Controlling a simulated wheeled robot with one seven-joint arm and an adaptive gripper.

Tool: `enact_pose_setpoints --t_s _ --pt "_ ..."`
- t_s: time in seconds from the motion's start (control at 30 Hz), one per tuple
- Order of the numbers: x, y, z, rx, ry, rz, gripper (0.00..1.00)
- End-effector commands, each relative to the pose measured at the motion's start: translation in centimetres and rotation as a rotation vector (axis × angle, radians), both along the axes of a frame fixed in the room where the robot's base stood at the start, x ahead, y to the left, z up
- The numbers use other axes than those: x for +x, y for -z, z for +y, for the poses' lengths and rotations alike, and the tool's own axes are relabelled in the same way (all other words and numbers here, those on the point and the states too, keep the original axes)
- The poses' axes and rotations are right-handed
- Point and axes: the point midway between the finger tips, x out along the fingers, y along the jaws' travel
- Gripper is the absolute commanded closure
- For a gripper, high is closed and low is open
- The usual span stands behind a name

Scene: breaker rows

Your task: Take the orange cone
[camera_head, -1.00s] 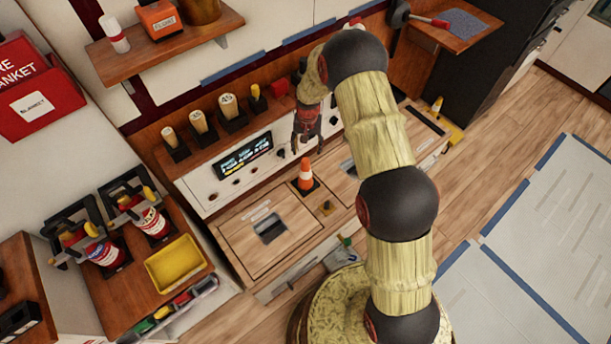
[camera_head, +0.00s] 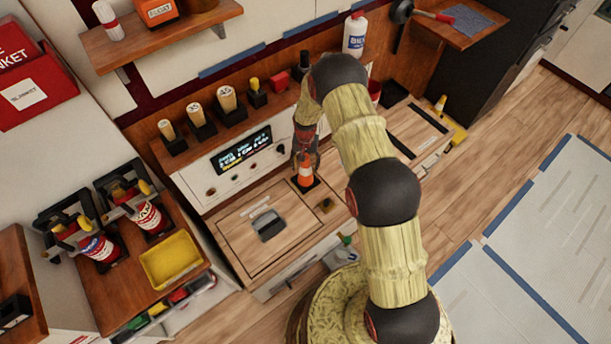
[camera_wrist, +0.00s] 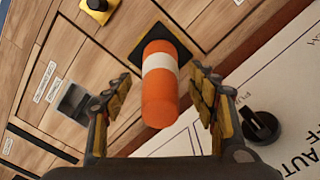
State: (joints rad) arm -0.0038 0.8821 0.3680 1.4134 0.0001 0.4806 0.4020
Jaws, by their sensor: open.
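The orange cone (camera_head: 305,173) has a white band and a square black base. It stands upright on the wooden counter in front of the control panel. In the wrist view the cone (camera_wrist: 159,88) rises between the two fingers of my gripper (camera_wrist: 160,105). The fingers are open, one on each side, with a visible gap to the cone on both sides. In the head view my gripper (camera_head: 305,158) is right above the cone and overlaps its upper part. The cone's tip is partly hidden there.
A control panel (camera_head: 198,178) with a display and knobs stands just behind the cone. A recessed grey latch (camera_head: 268,226) lies to the left. A yellow tray (camera_head: 170,260) is on a side shelf further left.

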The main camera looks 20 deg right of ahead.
Motion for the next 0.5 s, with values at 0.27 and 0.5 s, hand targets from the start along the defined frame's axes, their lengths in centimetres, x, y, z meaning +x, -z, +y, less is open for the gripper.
enact_pose_setpoints --t_s 0.27,0.5 --pt "0.12 0.08 -0.02 0.0 0.0 -0.002 0.44" --pt "0.11 0.08 -0.02 0.0 0.0 -0.002 0.58"
